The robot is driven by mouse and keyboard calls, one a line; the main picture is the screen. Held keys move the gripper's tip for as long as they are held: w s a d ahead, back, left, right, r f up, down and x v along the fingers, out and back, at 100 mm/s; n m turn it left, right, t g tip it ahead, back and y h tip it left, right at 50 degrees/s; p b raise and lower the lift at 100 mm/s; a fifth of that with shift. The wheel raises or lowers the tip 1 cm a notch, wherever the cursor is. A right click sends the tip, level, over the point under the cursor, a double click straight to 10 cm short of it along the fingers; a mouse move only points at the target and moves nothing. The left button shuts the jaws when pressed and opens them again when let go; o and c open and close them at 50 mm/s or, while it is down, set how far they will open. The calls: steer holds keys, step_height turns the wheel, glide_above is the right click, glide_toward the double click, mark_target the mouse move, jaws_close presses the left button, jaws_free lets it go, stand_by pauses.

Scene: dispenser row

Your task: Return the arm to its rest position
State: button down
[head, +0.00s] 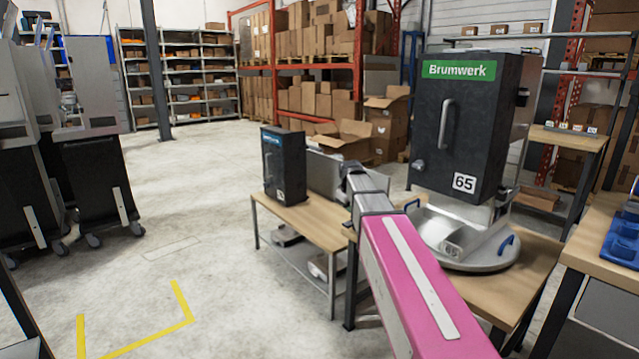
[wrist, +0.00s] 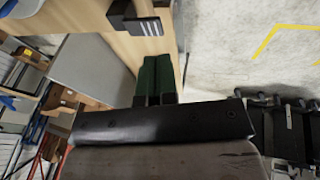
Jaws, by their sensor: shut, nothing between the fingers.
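My arm (head: 405,270), pink with a pale stripe, reaches from the bottom edge of the head view up to the middle, over the low wooden table. Its grey wrist end lies between the small dark dispenser (head: 284,165) and the large dark dispenser (head: 462,125). The fingertips cannot be made out in the head view. In the wrist view my gripper (wrist: 158,62) shows two dark green fingers side by side, pressed together and empty. A wooden surface (wrist: 90,18) and a dark object with a pale label (wrist: 135,20) lie beyond them.
A wooden bench (head: 610,235) with a blue tray (head: 625,240) is at the far right. Grey wheeled units (head: 95,160) stand left. Open floor (head: 200,200) lies between.

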steer(key=s+d+f+m+g, duration=0.1)
steer(key=s+f+m+g, duration=0.1)
steer(key=s+f, duration=0.9)
steer(key=s+d+f+m+g, duration=0.1)
steer(key=s+f+m, duration=0.4)
steer(key=s+f, duration=0.7)
steer(key=s+g, duration=0.1)
steer(key=s, duration=0.3)
steer(key=shift+s+d+f+y, duration=0.2)
steer(key=shift+s+d+y, duration=0.15)
steer(key=shift+y, duration=0.05)
